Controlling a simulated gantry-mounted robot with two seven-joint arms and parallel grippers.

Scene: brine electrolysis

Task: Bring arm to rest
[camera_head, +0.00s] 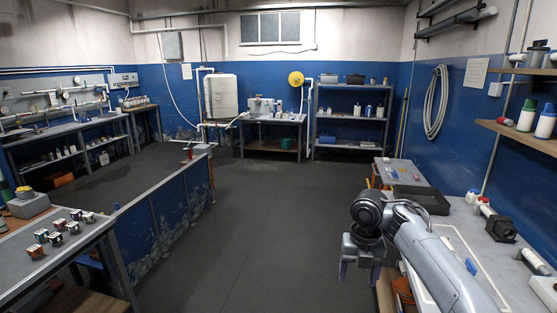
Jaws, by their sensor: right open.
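My right arm comes in from the lower right, over the edge of the right bench (488,262). My right gripper (360,277) hangs below the dark wrist joint and points down, beside the bench's left edge. Its purple-grey fingers look apart, and nothing shows between them. The gripper is small in the picture, and the wrist hides part of it. My left gripper is not in view.
Small labelled blocks (57,239) stand on the left table (22,263). A low blue partition (165,217) runs behind it. A dark tray (420,199) and a black box-shaped device (500,228) are on the right side. The grey floor (262,220) in the middle is clear.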

